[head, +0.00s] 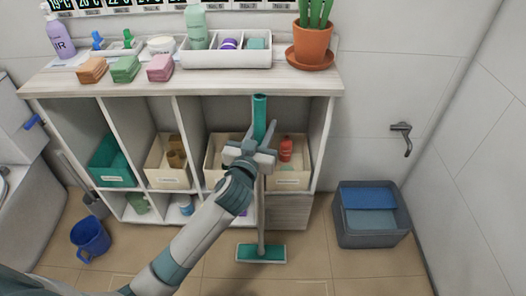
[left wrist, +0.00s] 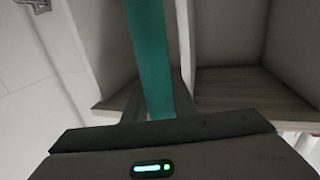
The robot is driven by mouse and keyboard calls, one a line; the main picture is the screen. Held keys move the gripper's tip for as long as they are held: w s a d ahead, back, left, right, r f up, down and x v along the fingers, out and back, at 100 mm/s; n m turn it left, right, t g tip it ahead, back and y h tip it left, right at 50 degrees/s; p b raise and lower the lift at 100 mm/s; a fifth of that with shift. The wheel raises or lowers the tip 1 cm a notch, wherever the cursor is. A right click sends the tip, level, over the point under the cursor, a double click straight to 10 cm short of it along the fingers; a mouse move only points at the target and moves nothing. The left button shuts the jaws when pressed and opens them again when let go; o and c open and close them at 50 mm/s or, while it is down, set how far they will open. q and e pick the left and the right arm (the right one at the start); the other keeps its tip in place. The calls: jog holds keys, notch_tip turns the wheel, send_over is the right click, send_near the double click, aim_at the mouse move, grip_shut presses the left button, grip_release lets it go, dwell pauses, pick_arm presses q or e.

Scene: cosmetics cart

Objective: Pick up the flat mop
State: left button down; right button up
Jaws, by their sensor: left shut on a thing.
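The flat mop has a teal upper handle (head: 260,117), a grey pole and a flat teal head (head: 261,253). It stands nearly upright in front of the shelf unit, with its head at the floor; whether the head touches the floor I cannot tell. My left gripper (head: 258,150) is shut on the mop's handle. In the left wrist view the teal handle (left wrist: 148,60) runs between the fingers of the gripper (left wrist: 155,105). My right gripper is in neither view.
The wooden shelf unit (head: 190,85) stands behind the mop, with bins inside and bottles, soaps and a potted plant (head: 312,42) on top. A blue bucket (head: 90,237) is on the floor at left, a grey bin (head: 370,230) at right. Floor near the mop head looks clear.

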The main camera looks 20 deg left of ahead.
aim_at(264, 115)
pick_arm(q)
notch_tip(264, 115, up, 4)
jog(key=shift+d+r+p, duration=0.1)
jog(key=shift+r+p, duration=0.05)
jog(key=shift+p, duration=0.2)
jog(key=s+d+r, duration=0.4)
jog(key=d+r, duration=0.2)
jog(key=d, duration=0.4)
jog(key=shift+d+r+p, duration=0.3)
jog(key=shift+d+p, duration=0.1)
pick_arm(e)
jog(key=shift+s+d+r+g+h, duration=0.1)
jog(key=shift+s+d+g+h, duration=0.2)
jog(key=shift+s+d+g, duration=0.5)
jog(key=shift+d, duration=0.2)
